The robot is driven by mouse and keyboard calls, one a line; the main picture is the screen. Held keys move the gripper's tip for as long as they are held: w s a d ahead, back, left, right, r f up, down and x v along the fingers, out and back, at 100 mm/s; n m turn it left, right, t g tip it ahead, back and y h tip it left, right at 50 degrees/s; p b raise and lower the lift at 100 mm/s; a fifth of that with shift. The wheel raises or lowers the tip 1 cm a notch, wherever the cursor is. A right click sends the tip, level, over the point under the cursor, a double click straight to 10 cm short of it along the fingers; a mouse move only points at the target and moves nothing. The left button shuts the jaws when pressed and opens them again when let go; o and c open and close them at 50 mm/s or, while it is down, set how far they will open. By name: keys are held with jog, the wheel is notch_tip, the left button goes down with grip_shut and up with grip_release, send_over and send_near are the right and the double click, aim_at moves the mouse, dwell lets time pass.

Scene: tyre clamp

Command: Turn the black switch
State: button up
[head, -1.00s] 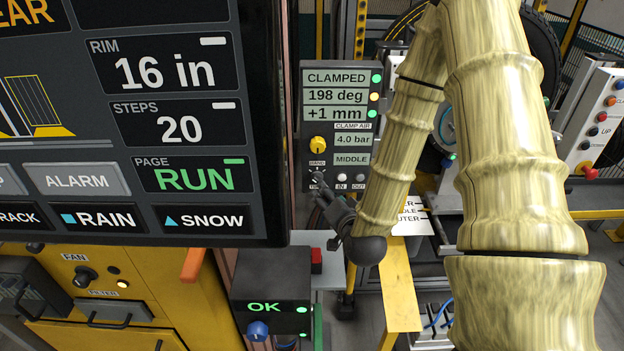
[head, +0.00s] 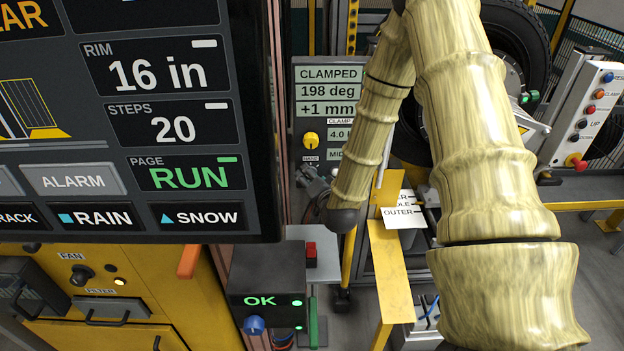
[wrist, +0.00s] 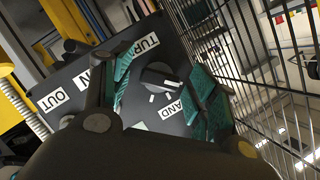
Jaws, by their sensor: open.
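My gripper (wrist: 163,88) is open, with a teal-padded finger on either side of the switch. I cannot tell whether either pad touches it.
My arm covers the panel's right part in the head view. A yellow bar (head: 390,275) and a white label plate (head: 402,212) are to the right of the gripper. A box reading OK (head: 262,285) is below. A wire mesh (wrist: 240,60) is close on the right in the wrist view.

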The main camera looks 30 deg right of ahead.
jog(key=shift+c, duration=0.4)
jog(key=c, duration=0.9)
jog(key=shift+c, duration=0.2)
jog(key=shift+f+m+b, duration=0.15)
jog(key=shift+m+b, duration=0.15)
jog(key=shift+b, duration=0.05)
jog(key=m+t+b, duration=0.2)
jog(key=m+b, duration=0.3)
jog(key=b, duration=0.1)
jog(key=m+t+h+b, duration=0.1)
jog(key=m+t+b, duration=0.1)
jog(key=m+b, duration=0.3)
jog(key=m+t+b, duration=0.2)
jog(key=m+b, duration=0.4)
jog(key=b, duration=0.3)
jog(key=shift+f+h, duration=0.3)
jog(key=shift+f, duration=0.05)
jog(key=shift+r+m+b, duration=0.2)
jog(key=shift+m+b, duration=0.15)
jog(key=shift+m, duration=0.05)
jog(key=o, duration=1)
